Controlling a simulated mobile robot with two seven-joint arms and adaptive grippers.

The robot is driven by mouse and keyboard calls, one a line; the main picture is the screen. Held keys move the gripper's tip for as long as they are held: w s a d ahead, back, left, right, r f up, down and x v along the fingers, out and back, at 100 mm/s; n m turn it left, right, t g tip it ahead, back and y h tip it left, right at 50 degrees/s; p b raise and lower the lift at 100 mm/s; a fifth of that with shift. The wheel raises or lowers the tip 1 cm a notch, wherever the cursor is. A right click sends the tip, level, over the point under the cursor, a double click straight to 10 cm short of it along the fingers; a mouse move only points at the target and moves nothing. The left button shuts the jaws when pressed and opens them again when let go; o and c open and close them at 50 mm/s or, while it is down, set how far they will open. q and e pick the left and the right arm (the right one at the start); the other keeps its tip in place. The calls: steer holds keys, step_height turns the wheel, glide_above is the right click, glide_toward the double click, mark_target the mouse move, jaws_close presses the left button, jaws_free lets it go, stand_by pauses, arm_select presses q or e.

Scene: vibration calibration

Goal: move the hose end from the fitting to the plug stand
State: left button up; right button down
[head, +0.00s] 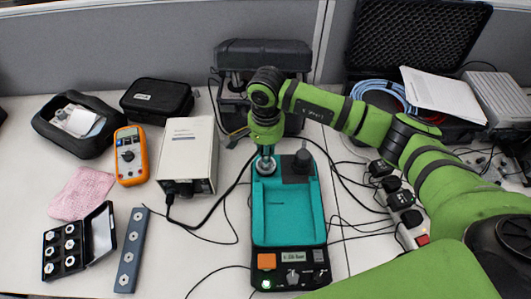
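My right arm comes in from the right, and its gripper (266,146) points down over the back left of a teal-topped device (287,215). A round metallic fitting (265,166) sits at that corner, directly under the fingers. The fingers are small and dark here, so I cannot tell whether they are shut on a hose end; no hose end shows clearly. A dark block with a short upright post (298,165) stands just right of the fitting; I cannot tell whether this is the plug stand. My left gripper is not in view.
A white box (188,150), an orange meter (130,155), an open black case of metal pieces (75,245) and a grey bar (131,250) lie left. Black cables run around the device. A power strip (407,215) and an open case with blue hose (385,92) are right.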

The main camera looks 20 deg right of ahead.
steer(key=shift+s+f+n+b, duration=0.1)
steer(key=shift+f+n+b, duration=0.05)
steer(key=shift+n+b, duration=1.4)
steer(key=shift+n+b, duration=1.55)
steer(key=shift+b, duration=0.05)
stand_by(0.6)
steer(key=shift+n+b, duration=1.75)
steer(key=shift+n, duration=0.15)
steer(key=shift+n+b, duration=1.65)
steer(key=shift+n, duration=0.15)
stand_by(0.5)
